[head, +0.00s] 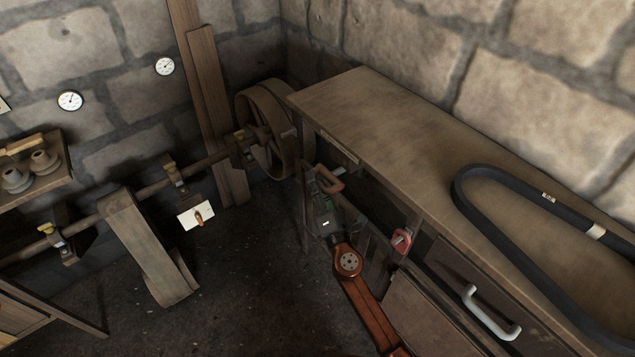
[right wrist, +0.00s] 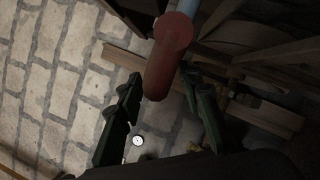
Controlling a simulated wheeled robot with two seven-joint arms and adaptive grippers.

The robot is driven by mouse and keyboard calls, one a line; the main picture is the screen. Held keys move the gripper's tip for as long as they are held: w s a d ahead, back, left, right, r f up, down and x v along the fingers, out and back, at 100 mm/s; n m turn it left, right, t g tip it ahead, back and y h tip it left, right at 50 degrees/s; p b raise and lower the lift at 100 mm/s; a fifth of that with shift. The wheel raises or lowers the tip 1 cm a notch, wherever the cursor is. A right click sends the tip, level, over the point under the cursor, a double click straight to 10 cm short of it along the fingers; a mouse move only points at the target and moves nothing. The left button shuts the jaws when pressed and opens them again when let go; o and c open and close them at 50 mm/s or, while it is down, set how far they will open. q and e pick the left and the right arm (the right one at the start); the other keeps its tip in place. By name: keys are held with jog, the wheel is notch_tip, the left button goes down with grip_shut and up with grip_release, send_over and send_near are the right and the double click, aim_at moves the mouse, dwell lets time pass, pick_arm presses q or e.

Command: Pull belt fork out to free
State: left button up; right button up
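A red-brown handle (head: 330,181), which I take to be the belt fork's, shows in the head view beside the bench's left end. In the right wrist view the rounded red handle (right wrist: 168,58) extends between my fingers, with a pale blue-grey rod at its far end. My right gripper (head: 322,189) is at this handle. Its two dark green fingers (right wrist: 160,76) stand apart on either side, with visible gaps to the handle. The fork's far part is hidden. My left gripper is not in view.
A wooden bench (head: 370,115) carries a black belt (head: 520,258). A large pulley (head: 265,130) sits on the line shaft (head: 150,193) at the bench's left end. A red knob (head: 402,240) and a pale drawer handle (head: 490,312) stick out from the bench front. Floor (head: 235,275) left of my arm is clear.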

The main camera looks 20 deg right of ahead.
jog(key=shift+c, duration=0.6)
grip_shut()
